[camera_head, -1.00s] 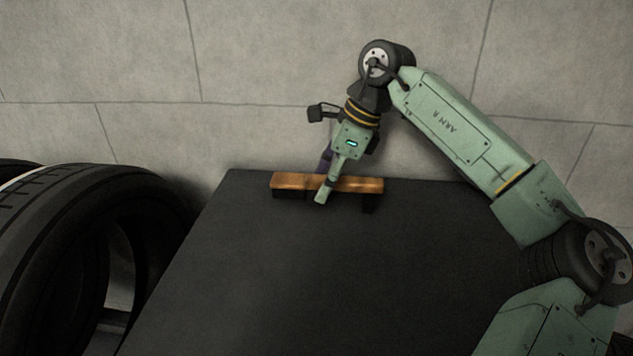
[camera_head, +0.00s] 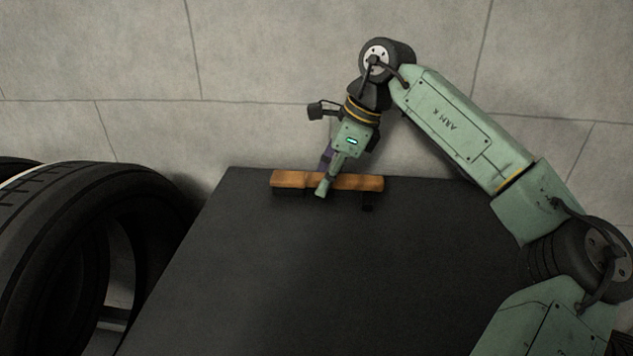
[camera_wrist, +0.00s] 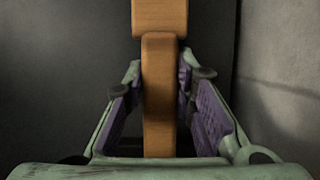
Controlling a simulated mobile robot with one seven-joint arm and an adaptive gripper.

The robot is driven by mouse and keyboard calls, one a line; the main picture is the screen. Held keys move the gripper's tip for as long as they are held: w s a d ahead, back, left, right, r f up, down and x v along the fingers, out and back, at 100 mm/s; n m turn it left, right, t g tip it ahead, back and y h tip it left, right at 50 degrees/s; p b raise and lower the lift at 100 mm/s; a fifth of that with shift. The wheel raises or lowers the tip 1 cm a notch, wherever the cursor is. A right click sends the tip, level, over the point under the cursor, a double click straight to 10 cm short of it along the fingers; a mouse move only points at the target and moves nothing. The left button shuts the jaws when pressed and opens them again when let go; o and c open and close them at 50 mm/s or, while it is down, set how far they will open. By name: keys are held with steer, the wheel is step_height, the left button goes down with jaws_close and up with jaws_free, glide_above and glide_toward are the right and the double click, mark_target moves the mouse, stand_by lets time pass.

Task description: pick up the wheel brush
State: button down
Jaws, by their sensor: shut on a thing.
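The wheel brush (camera_head: 355,183) has an orange-brown wooden body with dark bristles under its left part. It is near the far edge of the dark table (camera_head: 290,270). My gripper (camera_head: 324,182) is shut on its wooden body, one finger in front and one behind. In the wrist view the brush (camera_wrist: 160,95) stands upright in the picture between the purple pads of my gripper (camera_wrist: 160,100). The near finger hides a part of the brush in the head view. I cannot tell for certain whether the bristles touch the table.
A large black tyre (camera_head: 60,250) stands at the left, beside the table. A grey block wall (camera_head: 250,60) rises close behind the table's far edge. The front and middle of the table top are clear.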

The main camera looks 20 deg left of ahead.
mark_target(320, 175)
steer(key=shift+r, duration=0.15)
steer(key=shift+r, duration=0.55)
step_height(320, 175, up, 2)
steer(key=shift+b, duration=0.45)
steer(key=s+d+b, duration=0.1)
steer(key=s, duration=0.4)
steer(key=s+d+r+b, duration=0.1)
steer(key=s+d, duration=0.1)
steer(key=s, duration=0.3)
steer(key=s+d+b, duration=0.1)
steer(key=s+b, duration=0.1)
steer(key=s, duration=0.3)
steer(key=shift+s+d+r, duration=0.15)
steer(key=shift+s+r, duration=0.1)
steer(key=shift+r, duration=0.1)
steer(key=c, duration=1.9)
jaws_free()
steer(key=c, duration=0.5)
